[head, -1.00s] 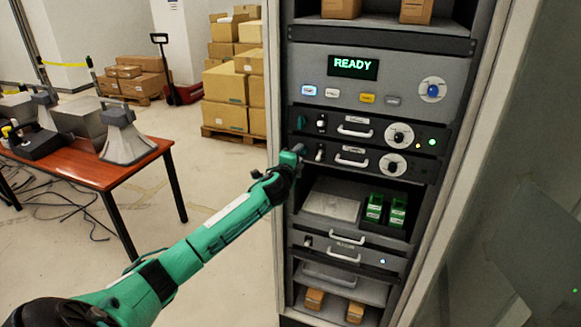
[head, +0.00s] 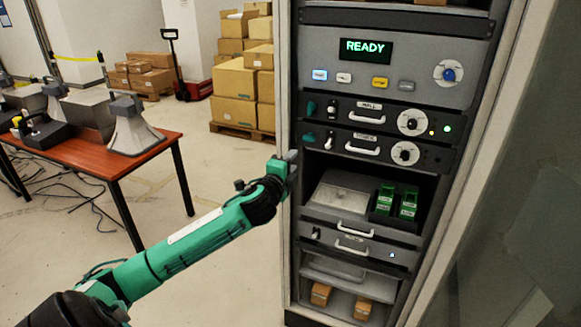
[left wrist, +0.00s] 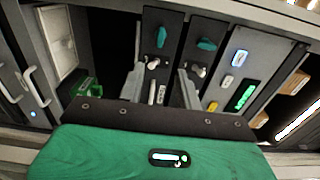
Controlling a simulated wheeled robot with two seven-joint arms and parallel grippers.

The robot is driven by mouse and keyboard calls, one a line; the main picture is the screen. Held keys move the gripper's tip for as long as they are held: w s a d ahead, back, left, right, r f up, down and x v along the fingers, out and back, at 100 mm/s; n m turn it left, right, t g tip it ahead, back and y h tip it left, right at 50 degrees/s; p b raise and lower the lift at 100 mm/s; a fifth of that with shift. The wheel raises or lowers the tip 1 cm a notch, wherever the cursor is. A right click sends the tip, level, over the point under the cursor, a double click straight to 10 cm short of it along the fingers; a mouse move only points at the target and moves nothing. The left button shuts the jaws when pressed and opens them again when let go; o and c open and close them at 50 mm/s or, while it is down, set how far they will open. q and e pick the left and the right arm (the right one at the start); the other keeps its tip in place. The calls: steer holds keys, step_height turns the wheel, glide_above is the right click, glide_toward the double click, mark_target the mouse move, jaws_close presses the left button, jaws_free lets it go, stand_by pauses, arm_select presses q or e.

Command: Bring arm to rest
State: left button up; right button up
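My left arm (head: 190,240) is green and black and reaches in from the lower left in the head view. Its gripper (head: 291,158) is at the left edge of the rack (head: 470,190), just below the lower of two knob panels (head: 330,140). In the left wrist view the two fingers (left wrist: 162,85) stand apart with nothing between them, pointing toward the panels with teal switches (left wrist: 207,44). No contact with the rack shows. My right gripper is in neither view.
The rack's display (head: 365,49) reads READY. A shelf below holds green units (head: 396,200). A brown table (head: 110,165) with horn-shaped devices (head: 133,130) stands at left. Cardboard boxes (head: 236,95) are stacked behind. Open floor lies between table and rack.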

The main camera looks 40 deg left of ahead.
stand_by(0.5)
arm_select(q)
steer(key=s+a+f+n+g, duration=0.1)
steer(key=a+f+n+g, duration=0.1)
steer(key=f, duration=1.1)
steer(key=a+f+n+g, duration=0.1)
steer(key=f+n+g, duration=0.15)
steer(key=f, duration=1.05)
steer(key=s+d+f+n+g+h, duration=0.1)
steer(key=s+d+f+g, duration=0.1)
steer(key=s+f, duration=0.65)
steer(key=s+d+f+n+g, duration=0.15)
steer(key=s+f, duration=0.25)
steer(key=f, duration=0.9)
steer(key=s+d+f+n+g+h, duration=0.1)
steer(key=s+d+f+g, duration=0.15)
steer(key=s+f, duration=0.65)
steer(key=s+d+f+n+g, duration=0.1)
steer(key=s+d+f, duration=0.4)
steer(key=s, duration=0.6)
steer(key=s+d+f+n+g+h, duration=0.1)
steer(key=s+d+f+n+g, duration=0.1)
steer(key=s+d+f, duration=0.3)
steer(key=s+d+f+n+g+h, duration=0.1)
steer(key=s+d+f, duration=0.4)
steer(key=s+f, duration=0.5)
steer(key=s+n+g, duration=0.1)
steer(key=s+g, duration=0.1)
steer(key=s, duration=0.7)
steer(key=shift+d+f, duration=0.35)
